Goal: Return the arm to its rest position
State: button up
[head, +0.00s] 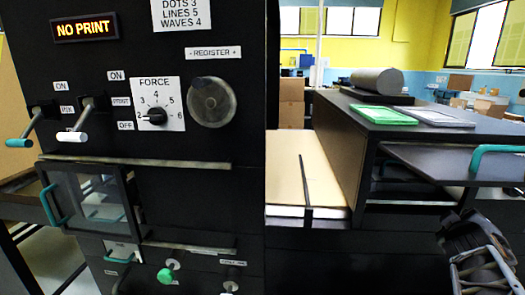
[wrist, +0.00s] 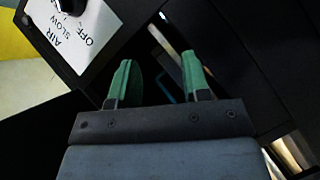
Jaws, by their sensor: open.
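My gripper (wrist: 158,75) shows in the wrist view with its two green fingertips apart and nothing between them. Beyond the fingers is a dark gap with a teal piece and pale metal parts. A white label (wrist: 97,38) reading "AIR SLOW OFF", with a black knob (wrist: 72,5), is at upper left of the fingers. In the head view a dark and metallic part of my arm shows at the lower right edge; the fingertips cannot be made out there.
A black machine front fills the left, with a force dial (head: 156,116), a teal lever (head: 24,131), a white lever (head: 72,136) and a clear door (head: 90,203). A dark table (head: 440,127) at right bears a grey roll (head: 377,81) and a green-edged tray (head: 383,115). A teal-handled panel (head: 450,165) juts out below.

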jog(key=s+a+f+m+g+y+p, duration=0.2)
jog(key=a+f+m+g+y, duration=0.15)
jog(key=a, duration=0.35)
jog(key=s+a+f+m+g+y+p, duration=0.2)
jog(key=a+f+m+p, duration=0.15)
jog(key=a, duration=0.35)
jog(key=s+a+n+g+y+p, duration=0.1)
jog(key=a+y, duration=0.1)
jog(key=a, duration=0.6)
jog(key=s+a+r+n+y+p, duration=0.1)
jog(key=s+a+n+y+p, duration=0.1)
jog(key=a, duration=0.6)
jog(key=shift+n+g+y+p, duration=0.3)
jog(key=shift+g+y, duration=0.05)
jog(key=shift+d, duration=0.1)
